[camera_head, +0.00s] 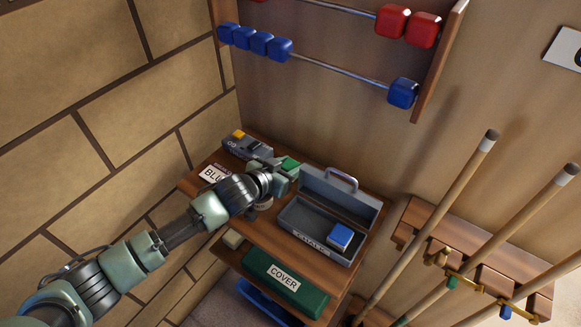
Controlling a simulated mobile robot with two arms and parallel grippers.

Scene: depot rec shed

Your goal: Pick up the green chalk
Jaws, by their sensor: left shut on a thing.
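The green chalk (290,164) is a small green cube above the back of the wooden shelf unit's top. My left gripper (287,170) reaches in from the left and is shut on it. The gripper and wrist hide part of the chalk and of the shelf top behind. I cannot tell whether the chalk touches the surface below. My right gripper is not in view.
An open grey case (289,219) holding a blue cube (341,237) stands right of my gripper. A grey box with a yellow cube (239,134) stands behind left. A green "COVER" box (311,301) lies on the lower shelf. Cue sticks (447,213) lean at the right.

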